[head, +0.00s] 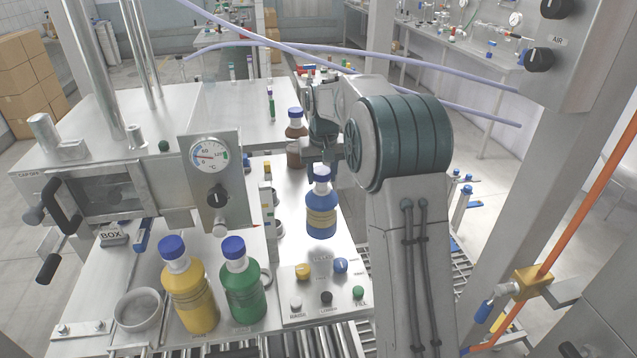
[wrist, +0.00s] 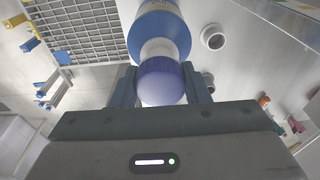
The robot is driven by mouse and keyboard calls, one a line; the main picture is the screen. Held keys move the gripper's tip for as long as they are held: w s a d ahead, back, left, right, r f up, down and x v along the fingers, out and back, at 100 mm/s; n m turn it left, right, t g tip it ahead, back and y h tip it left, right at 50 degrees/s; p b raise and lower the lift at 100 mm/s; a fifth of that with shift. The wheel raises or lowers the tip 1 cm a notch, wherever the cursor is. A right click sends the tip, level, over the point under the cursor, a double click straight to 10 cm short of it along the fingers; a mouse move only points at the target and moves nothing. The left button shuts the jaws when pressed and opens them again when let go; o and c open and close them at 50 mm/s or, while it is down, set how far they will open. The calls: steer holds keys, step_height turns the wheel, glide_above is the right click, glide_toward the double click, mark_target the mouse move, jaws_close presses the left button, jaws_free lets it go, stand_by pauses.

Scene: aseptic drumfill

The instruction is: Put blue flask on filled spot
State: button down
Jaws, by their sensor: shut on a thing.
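The blue flask (head: 321,214) has a blue body with a yellow band, a pale neck and a blue cap. It hangs upright in my gripper (head: 321,172), seemingly a little above the steel worktop, with a faint reflection below it. In the wrist view the two fingers (wrist: 171,88) are shut on either side of its blue cap (wrist: 160,80), and the blue flask's body (wrist: 160,22) extends beyond the cap.
A yellow flask (head: 188,290) and a green flask (head: 241,282) stand front left beside a round cup (head: 138,309). A brown flask (head: 295,130) stands behind the held one. Several knobs sit on a panel (head: 325,300) in front. A gauge box (head: 211,185) rises at left.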

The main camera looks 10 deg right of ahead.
mark_target(318, 186)
steer(key=shift+w+a+f, duration=0.15)
steer(key=shift+w+f, duration=0.1)
steer(key=shift+w, duration=0.2)
steer(key=shift+w+a+f, duration=0.15)
steer(key=shift+w+f, duration=0.05)
steer(key=shift+w, duration=0.25)
steer(key=shift+f+p, duration=0.6)
steer(key=shift+f, duration=1.45)
steer(key=shift+f, duration=0.15)
steer(key=c, duration=0.8)
jaws_free()
